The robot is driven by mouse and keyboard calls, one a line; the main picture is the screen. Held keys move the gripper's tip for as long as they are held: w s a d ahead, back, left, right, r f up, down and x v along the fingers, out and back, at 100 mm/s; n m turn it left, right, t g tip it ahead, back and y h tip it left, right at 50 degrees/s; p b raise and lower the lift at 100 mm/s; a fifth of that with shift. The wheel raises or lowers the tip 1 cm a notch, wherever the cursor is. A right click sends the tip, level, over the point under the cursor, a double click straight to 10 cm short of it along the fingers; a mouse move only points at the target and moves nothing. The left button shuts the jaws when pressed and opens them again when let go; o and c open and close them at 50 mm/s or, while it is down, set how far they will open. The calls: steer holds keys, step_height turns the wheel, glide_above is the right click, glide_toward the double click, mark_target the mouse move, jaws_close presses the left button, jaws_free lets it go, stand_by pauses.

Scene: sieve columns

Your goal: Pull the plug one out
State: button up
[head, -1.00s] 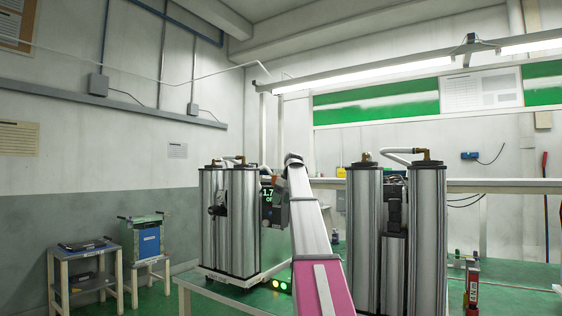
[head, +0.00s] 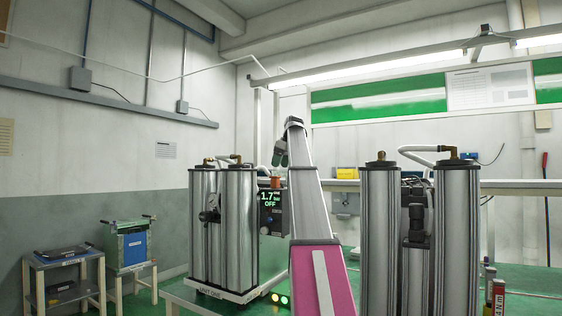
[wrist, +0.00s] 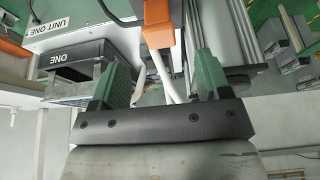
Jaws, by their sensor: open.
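An orange plug (wrist: 166,52) with a white cable shows in the wrist view, ahead of and between my gripper's green fingers (wrist: 161,72). The fingers are open and apart, and the plug is not visibly held. In the head view, my gripper (head: 281,152) points down above a small orange-brown piece (head: 277,182), which looks like the plug, beside the left column unit (head: 223,225). The unit's display (head: 270,199) reads 1.7 bar, OFF. The wrist view appears upside down and shows a UNIT ONE label (wrist: 62,24) and a black box marked ONE (wrist: 75,53).
A second column unit (head: 380,240) stands to the right of my arm. Another orange piece (wrist: 14,48) lies at the left of the wrist view. Low side tables (head: 65,260) with devices stand at the far left. A yellow box (head: 346,173) sits on the rear bench.

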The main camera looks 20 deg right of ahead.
mark_target(274, 181)
steer(key=x, duration=0.9)
steer(key=shift+f, duration=0.1)
steer(key=c, duration=1.1)
